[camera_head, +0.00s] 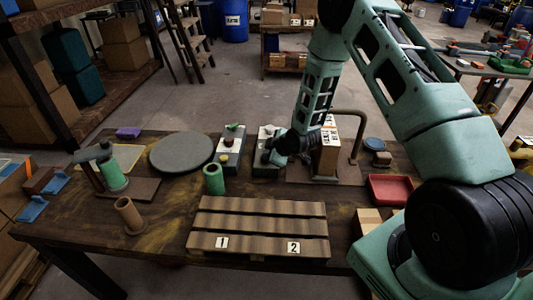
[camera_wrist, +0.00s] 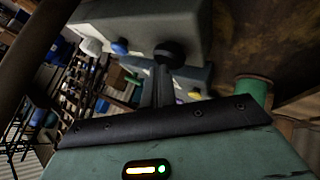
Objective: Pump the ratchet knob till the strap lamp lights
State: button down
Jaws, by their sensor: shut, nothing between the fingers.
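My gripper (camera_head: 272,157) is shut and empty, low over the back middle of the table, at a grey block (camera_head: 266,136). In the wrist view the fingers of my gripper (camera_wrist: 160,82) reach toward a dark round knob (camera_wrist: 170,52) on the near edge of that block. They look close to it, but I cannot tell whether they touch. A blue button (camera_wrist: 120,46) and a white cap also show on the block. A carton (camera_head: 327,152) stands on a brown base to the right. I cannot make out a strap lamp or whether it is lit.
A second grey block (camera_head: 230,145) with a yellow button stands to the left, with a green cup (camera_head: 213,179) before it. A round grey disc (camera_head: 181,152), a slatted pallet (camera_head: 258,228) and a red tray (camera_head: 390,189) are nearby. A bent pipe (camera_head: 358,122) rises at right.

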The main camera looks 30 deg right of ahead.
jog(key=shift+r+p, duration=0.65)
jog(key=shift+r, duration=0.75)
notch_tip(320, 180, up, 5)
jog(key=p, duration=0.3)
dwell(2.3)
